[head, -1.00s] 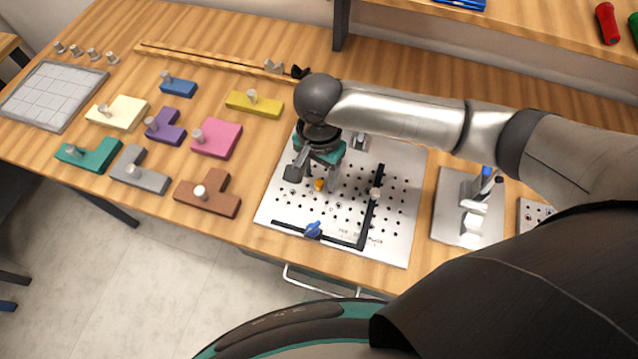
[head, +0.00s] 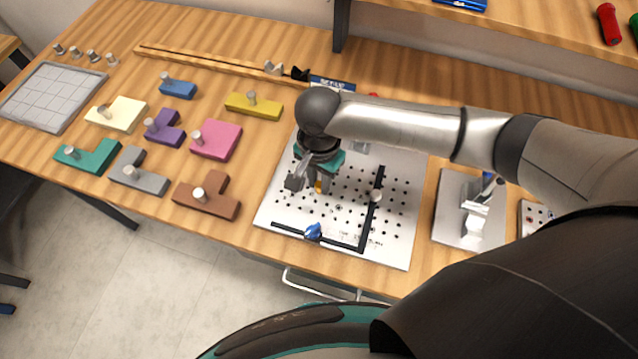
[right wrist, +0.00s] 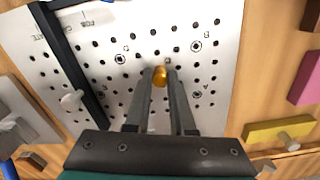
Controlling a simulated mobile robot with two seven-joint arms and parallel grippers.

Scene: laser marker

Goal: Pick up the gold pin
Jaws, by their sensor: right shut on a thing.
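The gold pin (right wrist: 160,76) sits between the two fingertips of my right gripper (right wrist: 163,80) in the right wrist view. In the head view, a small part of the gold pin (head: 318,186) shows beside the fingers of my right gripper (head: 318,188). The right gripper is shut on the pin, over the white perforated plate (head: 395,215). I cannot tell whether the pin's lower end is still in a hole. My left gripper is not in view.
Black rails (head: 372,205) and a blue knob (head: 313,231) are on the plate's front and right. Several coloured blocks with pegs, such as the brown one (head: 218,203), lie to the left. A metal fixture (head: 478,205) stands to the right.

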